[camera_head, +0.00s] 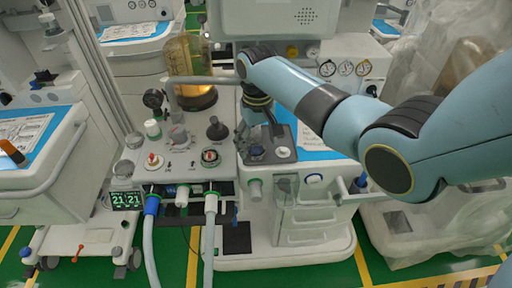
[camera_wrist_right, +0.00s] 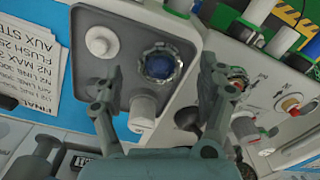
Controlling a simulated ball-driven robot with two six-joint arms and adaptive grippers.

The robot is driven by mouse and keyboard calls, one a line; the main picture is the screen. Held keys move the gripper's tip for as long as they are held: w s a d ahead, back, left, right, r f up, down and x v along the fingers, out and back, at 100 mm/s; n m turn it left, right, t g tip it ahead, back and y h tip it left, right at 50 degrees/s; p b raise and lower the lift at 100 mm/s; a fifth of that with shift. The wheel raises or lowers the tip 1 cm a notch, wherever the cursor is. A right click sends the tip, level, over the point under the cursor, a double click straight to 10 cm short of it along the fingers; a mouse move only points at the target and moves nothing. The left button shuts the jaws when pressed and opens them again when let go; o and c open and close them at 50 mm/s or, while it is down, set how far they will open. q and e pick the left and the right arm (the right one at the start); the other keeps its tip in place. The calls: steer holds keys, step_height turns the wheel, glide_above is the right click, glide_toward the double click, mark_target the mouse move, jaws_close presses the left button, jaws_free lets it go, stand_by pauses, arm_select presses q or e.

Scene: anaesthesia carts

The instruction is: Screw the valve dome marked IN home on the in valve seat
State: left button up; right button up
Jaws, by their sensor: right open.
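My right gripper (camera_head: 257,136) points down over the dark grey tray (camera_head: 272,136) on the cart top. In the wrist view the right gripper (camera_wrist_right: 162,84) is open, its fingers apart on either side of a blue-centred round piece with a clear knurled rim (camera_wrist_right: 160,65). This dome-like piece sits on the tray; no IN mark is readable on it. A seat with a green ring and reddish centre (camera_head: 210,156) is on the panel left of the tray. A second round fitting with a red top (camera_head: 153,160) is further left. Which is the in seat cannot be told. My left gripper is not in view.
A white knob (camera_wrist_right: 100,41) and a pale cylinder (camera_wrist_right: 142,112) are on the tray near the fingers. A dark upright knob (camera_head: 216,129) stands behind the green-ringed seat. A glass canister (camera_head: 190,58) is behind. Hoses (camera_head: 209,235) hang at the front.

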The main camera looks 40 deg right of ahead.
steer(key=shift+f, duration=0.95)
steer(key=c, duration=1.1)
steer(key=shift+c, duration=0.2)
steer(key=shift+r, duration=0.15)
